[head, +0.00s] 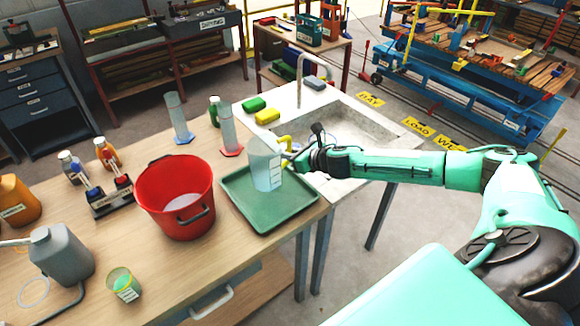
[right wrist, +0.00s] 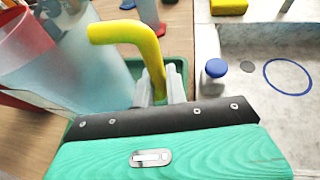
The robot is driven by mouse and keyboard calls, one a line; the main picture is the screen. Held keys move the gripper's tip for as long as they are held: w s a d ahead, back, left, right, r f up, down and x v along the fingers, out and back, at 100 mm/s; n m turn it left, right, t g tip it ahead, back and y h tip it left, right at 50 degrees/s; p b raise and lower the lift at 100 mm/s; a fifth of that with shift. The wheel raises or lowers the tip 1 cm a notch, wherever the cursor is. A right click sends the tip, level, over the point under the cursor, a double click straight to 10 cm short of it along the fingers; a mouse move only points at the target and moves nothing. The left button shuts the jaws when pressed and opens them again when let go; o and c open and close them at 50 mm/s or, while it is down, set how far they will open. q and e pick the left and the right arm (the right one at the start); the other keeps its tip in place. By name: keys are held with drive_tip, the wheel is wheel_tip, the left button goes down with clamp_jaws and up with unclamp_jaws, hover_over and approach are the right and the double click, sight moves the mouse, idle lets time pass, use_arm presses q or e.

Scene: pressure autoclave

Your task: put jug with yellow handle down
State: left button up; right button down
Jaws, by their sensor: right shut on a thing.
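The jug with the yellow handle (head: 265,168) is translucent pale blue with a white label. It is upright at the green tray (head: 240,206), over its back right part. I cannot tell whether its base touches the tray. My right gripper (head: 290,158) comes in from the right and is shut on the yellow handle (head: 284,141). In the right wrist view the yellow handle (right wrist: 135,38) rises between the fingers (right wrist: 158,88), with the jug body (right wrist: 85,72) to the left. My left gripper is not in view.
A red bucket (head: 165,200) stands left of the tray. A sink (head: 345,130) lies to the right. The tray's front part is bare.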

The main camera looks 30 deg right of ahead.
drive_tip(key=shift+f, duration=2.35)
drive_tip(key=shift+f+b, duration=0.15)
drive_tip(key=shift+b, duration=0.2)
drive_tip(key=c, duration=1.4)
unclamp_jaws()
drive_tip(key=shift+c, duration=0.2)
